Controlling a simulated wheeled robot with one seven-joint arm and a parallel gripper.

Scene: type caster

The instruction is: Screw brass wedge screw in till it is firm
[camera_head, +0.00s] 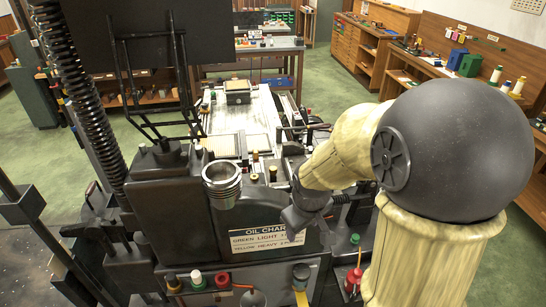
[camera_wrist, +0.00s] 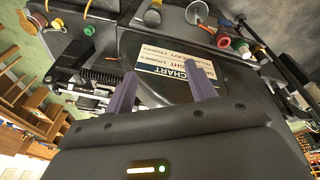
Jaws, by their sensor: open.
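My gripper (camera_head: 300,214) hangs at the front of the dark type caster, just above its oil chart plate. In the wrist view my gripper (camera_wrist: 162,72) is open, with its two purple-grey fingers apart and nothing between them. The oil chart plate (camera_wrist: 180,66) shows behind the fingers. Several small brass-coloured parts stand on top of the machine in the head view, among them a brass knob (camera_head: 273,172) left of my wrist. I cannot tell which of them is the wedge screw. My gripper is apart from these parts, and my arm hides some of the machine's right side.
A metal cup (camera_head: 222,183) stands on the machine left of my gripper. Coloured caps, including a red one (camera_head: 222,280), line the front shelf, with a red oil can (camera_head: 354,278) at its right. A black frame and coiled spring (camera_head: 72,80) rise at the left. Benches stand behind.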

